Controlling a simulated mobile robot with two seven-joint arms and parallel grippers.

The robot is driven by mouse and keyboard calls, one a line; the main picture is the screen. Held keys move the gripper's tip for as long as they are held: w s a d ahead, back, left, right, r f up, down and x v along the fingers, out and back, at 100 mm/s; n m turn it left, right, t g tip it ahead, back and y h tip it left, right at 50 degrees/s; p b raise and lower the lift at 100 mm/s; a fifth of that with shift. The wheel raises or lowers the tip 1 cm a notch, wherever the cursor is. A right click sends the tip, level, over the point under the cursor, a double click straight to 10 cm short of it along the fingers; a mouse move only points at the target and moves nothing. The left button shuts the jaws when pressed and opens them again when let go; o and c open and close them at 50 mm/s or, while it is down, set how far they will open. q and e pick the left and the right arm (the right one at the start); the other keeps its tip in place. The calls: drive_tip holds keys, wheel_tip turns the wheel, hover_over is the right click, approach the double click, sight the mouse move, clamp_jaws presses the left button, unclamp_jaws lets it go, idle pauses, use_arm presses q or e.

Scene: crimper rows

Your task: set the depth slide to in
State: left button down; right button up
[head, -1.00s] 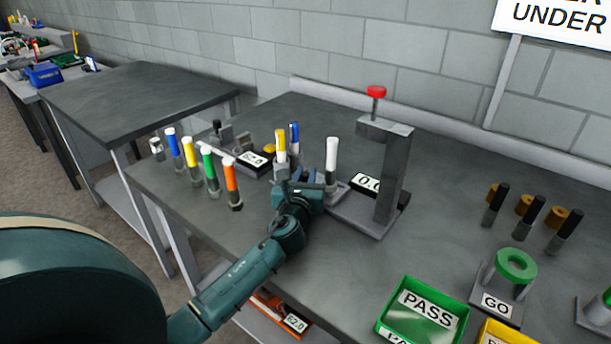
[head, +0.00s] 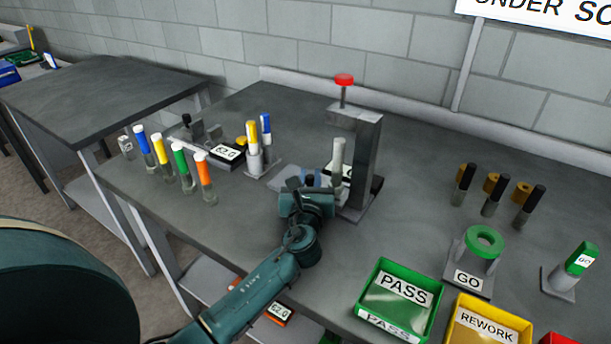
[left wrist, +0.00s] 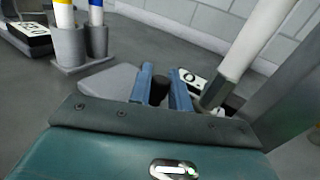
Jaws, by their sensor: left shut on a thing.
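The press (head: 366,150) has a grey column and a red knob (head: 343,80) on top. A white cylinder (head: 338,160) stands upright in a grey holder close to the column, beneath the overhanging head. My left gripper (head: 310,180) is low at the left side of the press. In the left wrist view its blue fingers (left wrist: 160,90) are shut on a dark round knob (left wrist: 159,92), which I take for the depth slide's knob. The white cylinder (left wrist: 250,40) is just right of the fingers. The slide itself is mostly hidden. My right gripper is out of view.
A twin holder with yellow and blue cylinders (head: 252,140) stands left of the press. A row of coloured cylinders (head: 178,165) is farther left. The green PASS tray (head: 372,272) and yellow REWORK tray (head: 525,325) lie front right. The table between gripper and twin holder is clear.

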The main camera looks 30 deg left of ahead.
use_arm(q)
drive_tip(key=shift+d+f, duration=0.1)
drive_tip(key=shift+d, duration=0.2)
drive_tip(key=c, duration=1.4)
unclamp_jaws()
drive_tip(key=shift+o, duration=0.3)
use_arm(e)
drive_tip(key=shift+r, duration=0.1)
use_arm(q)
drive_tip(key=v, duration=1.2)
drive_tip(key=shift+s+b, duration=0.15)
drive_tip(key=shift+b, duration=0.15)
drive_tip(key=shift+s+d, duration=0.1)
drive_tip(key=shift+s, duration=0.35)
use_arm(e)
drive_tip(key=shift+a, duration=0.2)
